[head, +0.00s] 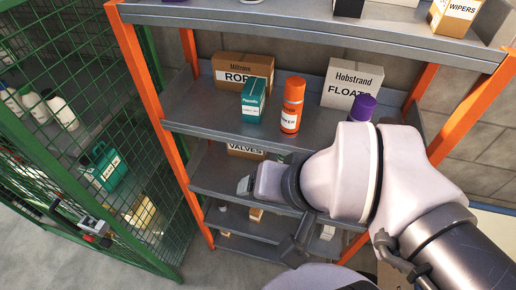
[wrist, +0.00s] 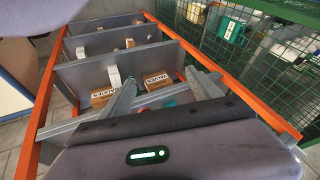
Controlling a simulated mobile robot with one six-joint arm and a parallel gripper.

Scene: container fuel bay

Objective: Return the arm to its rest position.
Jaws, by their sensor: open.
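My arm reaches in from the lower right of the head view, in front of the orange-and-grey shelf rack (head: 300,150). Labelled brown boxes on a shelf show behind the fingers.
The rack holds a ROPE box (head: 232,66), a teal box (head: 256,101), an orange canister (head: 292,104), a FLOATS box (head: 352,84) and a purple-capped item (head: 363,107), partly hidden by my arm. A green mesh cage (head: 165,160) stands left.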

